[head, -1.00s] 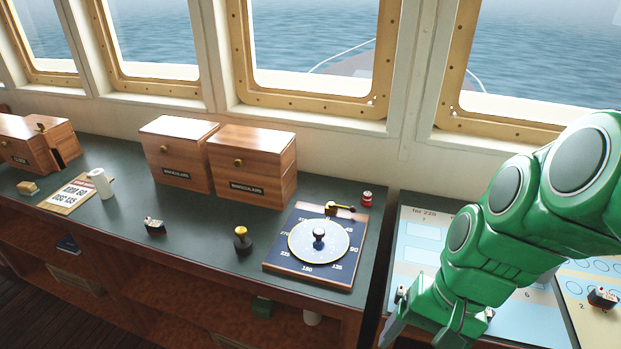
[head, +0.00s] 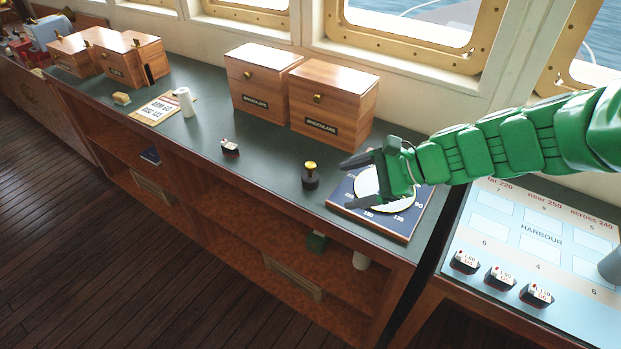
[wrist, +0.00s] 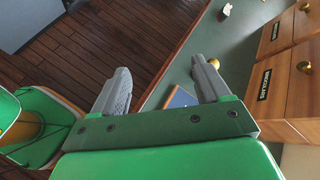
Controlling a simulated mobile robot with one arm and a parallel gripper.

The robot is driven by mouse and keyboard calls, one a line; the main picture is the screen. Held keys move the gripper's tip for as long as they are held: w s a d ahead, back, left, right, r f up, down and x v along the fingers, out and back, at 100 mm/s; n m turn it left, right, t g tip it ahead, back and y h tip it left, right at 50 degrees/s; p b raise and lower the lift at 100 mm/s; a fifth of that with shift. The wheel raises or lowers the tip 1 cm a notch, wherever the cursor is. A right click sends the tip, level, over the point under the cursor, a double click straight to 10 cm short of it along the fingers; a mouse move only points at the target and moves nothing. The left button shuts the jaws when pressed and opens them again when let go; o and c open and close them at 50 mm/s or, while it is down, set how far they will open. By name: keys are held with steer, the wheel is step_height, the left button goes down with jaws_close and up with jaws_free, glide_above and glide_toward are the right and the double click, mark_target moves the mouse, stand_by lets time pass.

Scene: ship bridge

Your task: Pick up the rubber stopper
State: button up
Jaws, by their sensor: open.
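I cannot tell for sure which piece is the rubber stopper. A small black piece with a brass-coloured top (head: 310,175) stands upright on the dark green counter (head: 258,178), left of the compass board (head: 408,232). My gripper (head: 356,182) is open above that board, its fingers pointing left, and it hides part of the dial.
Two wooden binocular boxes (head: 262,82) (head: 333,105) stand at the back of the counter. A small ship-like block (head: 230,147) sits left of the black piece. A harbour chart table (head: 540,240) with several blocks is at right.

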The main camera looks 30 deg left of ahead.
steer(key=w+a+f+m+y, duration=0.2)
steer(key=w+a+f+m, duration=0.2)
steer(key=w+a, duration=0.2)
steer(key=m+t, duration=0.2)
steer(key=m, duration=0.3)
glide_toward(313, 173)
steer(key=a, duration=0.1)
steer(key=a+f, duration=0.1)
steer(key=a, duration=0.1)
steer(key=shift+w+y, duration=0.1)
steer(key=shift+y, duration=0.3)
steer(key=shift+x, duration=1.4)
steer(key=a+f, duration=0.1)
steer(key=s+a+f, duration=0.1)
steer(key=shift+a+f, duration=0.15)
steer(key=shift+a, duration=0.15)
steer(key=shift+x, duration=0.8)
steer(key=c, duration=1.1)
